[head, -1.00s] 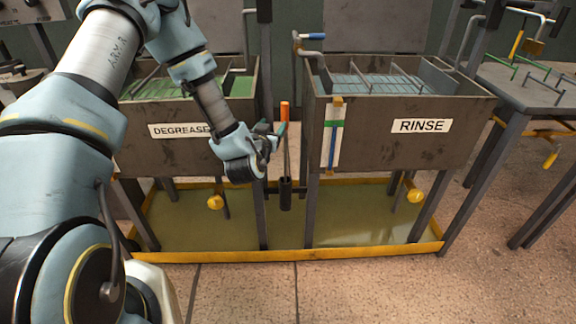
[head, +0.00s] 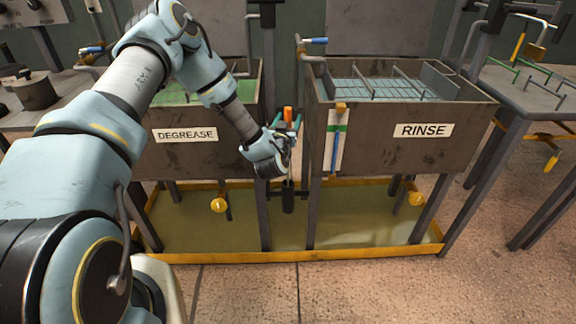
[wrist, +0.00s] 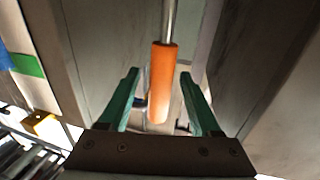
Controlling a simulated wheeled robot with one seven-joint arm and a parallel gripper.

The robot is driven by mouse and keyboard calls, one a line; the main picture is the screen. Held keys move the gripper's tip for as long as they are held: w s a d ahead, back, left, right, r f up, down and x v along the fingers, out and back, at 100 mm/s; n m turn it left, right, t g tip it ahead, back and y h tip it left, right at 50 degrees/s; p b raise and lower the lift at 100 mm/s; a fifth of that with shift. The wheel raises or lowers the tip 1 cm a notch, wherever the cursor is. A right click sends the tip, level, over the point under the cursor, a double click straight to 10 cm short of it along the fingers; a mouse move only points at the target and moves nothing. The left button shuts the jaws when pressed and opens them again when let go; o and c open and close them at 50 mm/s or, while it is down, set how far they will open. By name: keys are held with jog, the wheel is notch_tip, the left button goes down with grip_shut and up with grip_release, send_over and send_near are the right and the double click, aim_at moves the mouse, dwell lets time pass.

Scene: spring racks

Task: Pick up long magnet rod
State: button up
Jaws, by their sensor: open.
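The long magnet rod has an orange handle (head: 288,114) at its top and a thin metal shaft. It stands upright in a dark holder (head: 288,197) in the gap between the two tanks. In the wrist view the orange handle (wrist: 161,82) lies between the two green fingers, with the metal shaft running on to the top edge. My gripper (head: 290,140) is open at the rod, just below the orange handle in the head view. I see a gap on both sides of the handle and cannot tell of any contact.
The DEGREASE tank (head: 190,160) stands close on the left and the RINSE tank (head: 390,148) close on the right. A gauge strip (head: 335,140) is on the RINSE tank. A yellow-rimmed drip tray (head: 340,252) lies below. Open floor is in front.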

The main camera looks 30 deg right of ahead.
jog(key=shift+x, duration=1.15)
grip_shut()
dwell(0.5)
